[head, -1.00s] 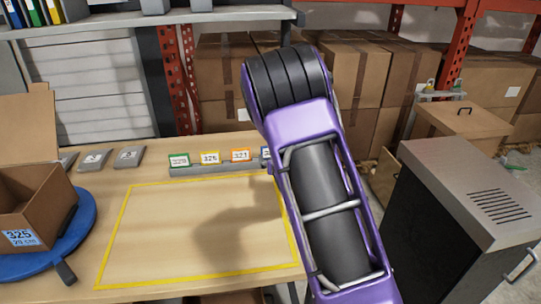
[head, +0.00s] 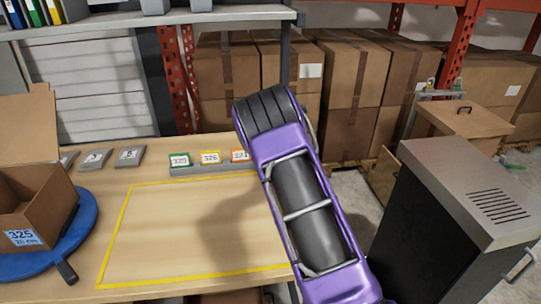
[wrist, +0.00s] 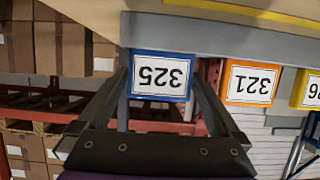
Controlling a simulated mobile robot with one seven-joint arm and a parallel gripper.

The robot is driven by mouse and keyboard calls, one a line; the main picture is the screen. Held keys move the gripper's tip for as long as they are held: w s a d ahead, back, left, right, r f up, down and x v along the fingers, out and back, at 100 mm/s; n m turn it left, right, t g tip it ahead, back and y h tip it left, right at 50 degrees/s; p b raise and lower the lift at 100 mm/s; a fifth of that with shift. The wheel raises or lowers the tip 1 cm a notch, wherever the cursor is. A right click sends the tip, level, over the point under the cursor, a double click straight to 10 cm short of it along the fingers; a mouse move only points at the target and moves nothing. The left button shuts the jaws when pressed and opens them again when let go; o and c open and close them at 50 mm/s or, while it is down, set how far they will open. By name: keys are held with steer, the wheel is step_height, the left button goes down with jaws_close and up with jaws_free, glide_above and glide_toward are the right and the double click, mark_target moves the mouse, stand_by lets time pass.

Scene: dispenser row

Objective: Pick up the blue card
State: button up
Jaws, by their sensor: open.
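The blue card (wrist: 134,92), marked 325, stands in the card rail and appears upside down in the wrist view. My gripper (wrist: 159,82) is open, with one finger on each side of the blue card. I cannot tell whether the fingers touch its edges. In the head view my arm hides the blue card and my fingertips.
An orange card (head: 239,156), a yellow card (head: 210,157) and a green card (head: 179,159) stand left of my arm in the grey rail (head: 205,171). An open carton (head: 35,215) sits on a blue turntable (head: 85,215). The yellow-outlined table area is clear.

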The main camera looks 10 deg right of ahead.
steer(key=c, duration=1.1)
